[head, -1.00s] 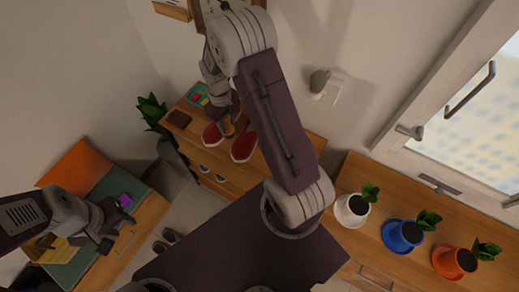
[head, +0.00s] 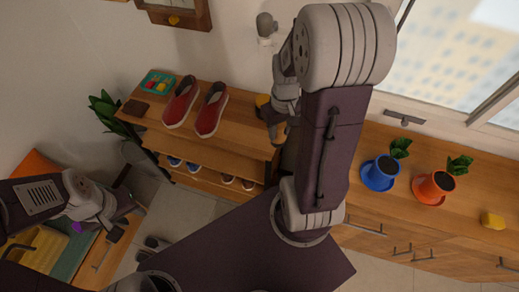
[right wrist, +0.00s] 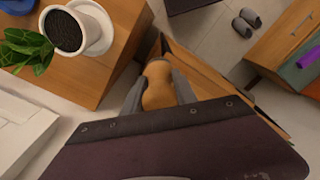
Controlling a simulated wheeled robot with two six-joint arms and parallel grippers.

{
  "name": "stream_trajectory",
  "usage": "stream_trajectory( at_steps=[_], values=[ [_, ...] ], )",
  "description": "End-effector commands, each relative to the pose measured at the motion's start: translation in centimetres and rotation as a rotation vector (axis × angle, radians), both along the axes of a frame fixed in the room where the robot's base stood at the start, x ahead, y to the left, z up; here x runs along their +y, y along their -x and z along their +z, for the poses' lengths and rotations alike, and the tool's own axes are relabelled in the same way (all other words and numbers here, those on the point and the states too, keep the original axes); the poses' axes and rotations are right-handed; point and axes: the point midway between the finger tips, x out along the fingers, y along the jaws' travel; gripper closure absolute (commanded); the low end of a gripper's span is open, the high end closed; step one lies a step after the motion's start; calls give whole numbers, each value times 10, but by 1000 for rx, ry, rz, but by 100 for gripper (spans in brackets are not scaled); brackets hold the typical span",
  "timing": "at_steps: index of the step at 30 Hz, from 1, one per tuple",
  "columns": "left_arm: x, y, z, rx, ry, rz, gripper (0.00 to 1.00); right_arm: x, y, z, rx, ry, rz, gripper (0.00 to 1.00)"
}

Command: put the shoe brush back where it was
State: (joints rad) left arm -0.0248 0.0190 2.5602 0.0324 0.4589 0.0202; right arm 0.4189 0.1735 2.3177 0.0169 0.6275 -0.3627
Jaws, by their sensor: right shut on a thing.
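The shoe brush (right wrist: 158,84) shows its orange-brown wooden body between the two fingers of my right gripper (right wrist: 158,92) in the right wrist view. In the head view the right gripper (head: 273,122) is shut on it at the right end of the shoe rack (head: 240,128). The brush is mostly hidden there, and I cannot tell whether it touches the rack top. My left gripper (head: 128,221) looks open and empty, low at the left near the bench.
A white pot (right wrist: 77,32) stands on the neighbouring cabinet, close to the right gripper.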

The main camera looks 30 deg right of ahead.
Motion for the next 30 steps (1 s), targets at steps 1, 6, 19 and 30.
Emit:
stream_trajectory(
  at_steps=[1, 6, 19, 30],
  values=[
    [0, 0, -3, 0, 0, 0, 64, -2, 0, -3, 0, 0, -6, 100],
    [0, 0, -2, 0, 0, 0, 64, 0, -5, -6, 1, -1, -6, 100],
    [0, 0, 3, 0, 0, 0, 64, 38, -100, -66, 1, -1, -5, 100],
    [0, 0, 3, 0, 0, 0, 64, 41, -108, -100, 4, -1, -8, 100]
  ],
)
